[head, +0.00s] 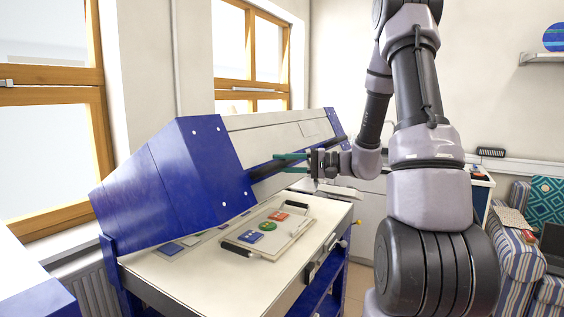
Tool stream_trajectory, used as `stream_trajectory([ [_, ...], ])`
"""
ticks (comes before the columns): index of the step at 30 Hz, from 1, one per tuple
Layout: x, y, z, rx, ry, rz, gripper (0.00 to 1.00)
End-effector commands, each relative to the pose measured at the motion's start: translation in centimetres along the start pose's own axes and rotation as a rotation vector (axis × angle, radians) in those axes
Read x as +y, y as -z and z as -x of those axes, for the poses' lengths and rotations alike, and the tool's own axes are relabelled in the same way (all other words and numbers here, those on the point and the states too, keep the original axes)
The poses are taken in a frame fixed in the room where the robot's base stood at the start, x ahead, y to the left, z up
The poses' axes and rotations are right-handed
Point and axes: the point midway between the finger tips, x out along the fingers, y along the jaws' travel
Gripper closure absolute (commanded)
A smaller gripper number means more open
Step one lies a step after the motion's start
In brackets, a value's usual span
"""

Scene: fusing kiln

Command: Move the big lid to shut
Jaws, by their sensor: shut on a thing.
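The big lid (185,165) is a blue-ended, pale-fronted hood on the kiln. It stands tilted open above the pale kiln bed (180,278), with a clear gap under its front edge. A dark handle bar (262,172) runs along the lid's lower front edge. My gripper (283,163) reaches in from the right, its teal fingers level and one above the other. They are shut on the handle bar near its middle. The fingers and wrist partly hide the bar there.
A pale tray (284,244) with dark handles and coloured pieces lies on the bed beneath the lid. Windows stand behind at left. A striped armchair (512,240) and a dark blue-sided cabinet (481,190) stand at right. A wall shelf (541,60) is at upper right.

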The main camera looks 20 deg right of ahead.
Motion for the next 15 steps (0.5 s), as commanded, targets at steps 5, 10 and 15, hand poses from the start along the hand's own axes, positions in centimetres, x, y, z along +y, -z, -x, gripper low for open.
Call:
stream_trajectory([
  [5,0.04,-0.02,-0.05,-0.001,-0.001,0.0,0.64],
  [10,0.0,0.0,-0.04,-0.001,-0.001,0.0,0.38],
  [15,-0.02,0.02,-0.02,0.0,0.0,0.0,0.38],
])
